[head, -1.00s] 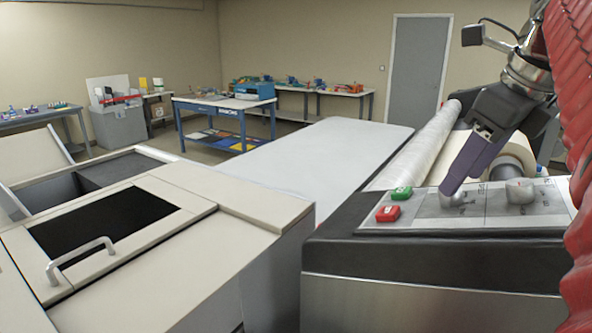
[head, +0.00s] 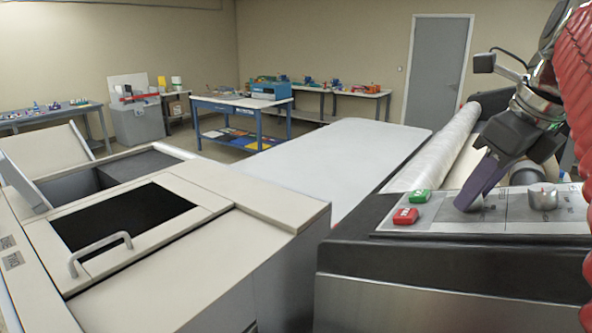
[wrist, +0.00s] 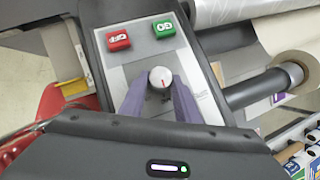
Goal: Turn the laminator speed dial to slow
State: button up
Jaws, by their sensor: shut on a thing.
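The laminator control panel (head: 508,222) is a light plate on the dark top of the machine at the right. A small round knob (wrist: 161,77), whitish with a red mark, sits between my purple finger tips in the wrist view. My gripper (head: 464,207) reaches down onto the panel and is shut on this knob; it also shows in the wrist view (wrist: 160,86). The fingers hide most of the knob in the head view. A second silver dial (head: 543,197) stands to its right on the panel. The dial lettering is too small to read.
A green button (head: 420,196) and a red button (head: 405,216) lie left of the gripped knob. Film rolls (head: 435,150) lie behind the panel. A beige cabinet (head: 265,212) with a handle stands at left, and a long white table (head: 350,150) beyond.

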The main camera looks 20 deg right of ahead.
jog(key=shift+c, duration=1.4)
jog(key=shift+a, duration=0.25)
jog(key=shift+c, duration=0.4)
jog(key=shift+d, duration=0.2)
jog(key=shift+d+n+y, duration=0.1)
jog(key=shift+n+y, duration=0.2)
jog(key=shift+n, duration=0.1)
jog(key=shift+d, duration=0.1)
jog(key=n+g+y, duration=0.1)
jog(key=n, duration=0.1)
jog(key=n+y, duration=0.1)
jog(key=n+g+y, duration=0.1)
jog(key=n, duration=0.1)
jog(key=shift+w+d+n+g+y, duration=0.3)
